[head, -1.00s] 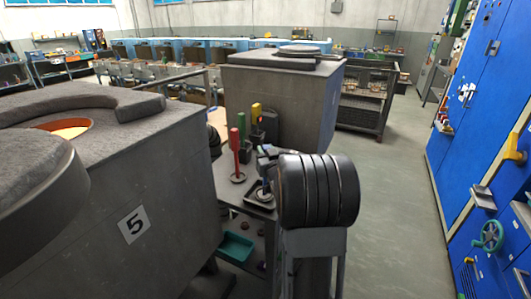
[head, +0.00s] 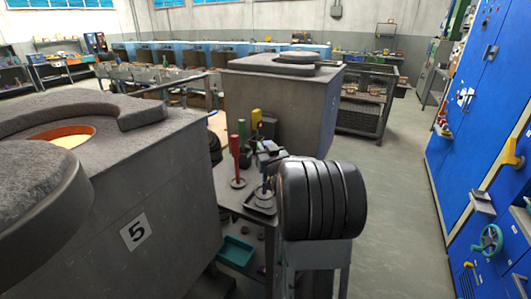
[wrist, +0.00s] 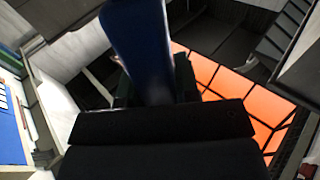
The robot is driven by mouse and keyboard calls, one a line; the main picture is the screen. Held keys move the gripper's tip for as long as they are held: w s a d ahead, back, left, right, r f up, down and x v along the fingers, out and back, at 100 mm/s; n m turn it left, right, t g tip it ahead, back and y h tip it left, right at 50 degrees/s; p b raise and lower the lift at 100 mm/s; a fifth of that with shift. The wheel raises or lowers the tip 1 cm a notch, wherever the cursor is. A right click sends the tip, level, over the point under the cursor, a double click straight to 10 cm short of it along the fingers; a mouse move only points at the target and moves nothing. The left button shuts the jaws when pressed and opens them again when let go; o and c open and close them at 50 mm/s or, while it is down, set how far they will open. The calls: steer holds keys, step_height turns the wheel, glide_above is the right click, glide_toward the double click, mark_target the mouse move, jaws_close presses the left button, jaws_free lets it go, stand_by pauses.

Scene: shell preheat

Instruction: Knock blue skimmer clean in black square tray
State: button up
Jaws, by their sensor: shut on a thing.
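The blue skimmer (head: 265,185) stands upright, its disc low over or in the black square tray (head: 262,209); whether disc and tray touch is too small to tell. My gripper (head: 268,156) is above the tray, shut on the skimmer's upper handle, and partly hidden by dark rounded parts in front. In the wrist view the blue handle (wrist: 140,45) runs up from between the dark fingers of my gripper (wrist: 155,92). The skimmer's lower end is hidden there.
A red-handled skimmer (head: 235,160) stands left of the tray, with green (head: 241,130) and yellow (head: 256,120) handles behind. A teal tray (head: 236,250) sits on a lower shelf. The grey furnace marked 5 (head: 170,215) is close on the left. Open floor (head: 395,200) lies right.

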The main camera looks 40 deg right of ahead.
steer(key=shift+r+p, duration=0.9)
steer(key=shift+r, duration=1.45)
